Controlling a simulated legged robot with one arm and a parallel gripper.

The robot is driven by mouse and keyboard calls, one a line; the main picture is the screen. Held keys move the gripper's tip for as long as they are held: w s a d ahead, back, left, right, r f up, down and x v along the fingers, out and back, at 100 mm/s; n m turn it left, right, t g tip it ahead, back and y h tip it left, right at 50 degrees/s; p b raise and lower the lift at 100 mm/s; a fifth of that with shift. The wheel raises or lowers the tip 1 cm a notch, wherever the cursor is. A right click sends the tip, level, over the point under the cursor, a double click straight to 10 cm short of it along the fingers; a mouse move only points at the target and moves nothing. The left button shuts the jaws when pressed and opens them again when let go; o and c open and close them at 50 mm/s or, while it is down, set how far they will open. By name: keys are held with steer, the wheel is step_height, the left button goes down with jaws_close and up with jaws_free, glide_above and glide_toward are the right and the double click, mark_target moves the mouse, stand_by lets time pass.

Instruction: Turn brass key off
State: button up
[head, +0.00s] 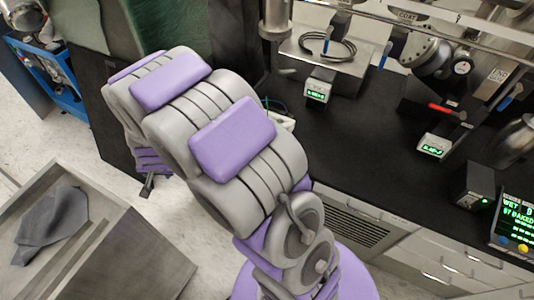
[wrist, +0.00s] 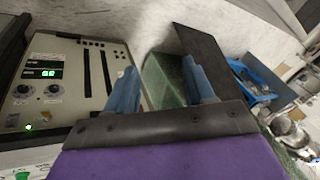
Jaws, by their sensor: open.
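I cannot make out a brass key in either view. In the wrist view, my gripper (wrist: 159,66) is open, its two blue-grey fingers apart with nothing held between them. A light grey control panel (wrist: 70,85) lies left of the fingers in the wrist view, with a green-lit display (wrist: 48,72), two round knobs (wrist: 38,91) and dark vertical slots. In the head view, my grey and purple arm reaches up and left, and its folded links hide part of the bench. The fingers are not clear there.
A black bench top (head: 370,140) carries small boxes with green displays (head: 318,91). Steel piping with a red-handled valve (head: 445,110) and a round gauge (head: 462,67) stands behind. A metal tray (head: 95,240) with a dark cloth (head: 50,225) is at lower left. A blue cart (head: 55,75) stands at upper left.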

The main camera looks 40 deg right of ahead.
steer(key=w+d+f+m+t+h, duration=0.1)
steer(key=w+d+f+m+h, duration=0.25)
steer(key=d+f, duration=0.45)
steer(key=w+d+f+m+t+h, duration=0.1)
steer(key=w+d+f+m+h, duration=0.2)
steer(key=f, duration=0.8)
steer(key=s+d+f+h, duration=0.3)
steer(key=s+d+h, duration=0.3)
steer(key=s+d, duration=0.15)
steer(key=s+d+f+h, duration=0.2)
steer(key=s+d+h, duration=0.4)
steer(key=s, duration=0.3)
steer(key=b+x, duration=0.3)
steer(key=x, duration=1.4)
steer(key=shift+w+d+f+b, duration=0.15)
steer(key=shift+w+f+b, duration=0.2)
steer(key=shift+f, duration=0.1)
steer(key=shift+y, duration=0.25)
jaws_close()
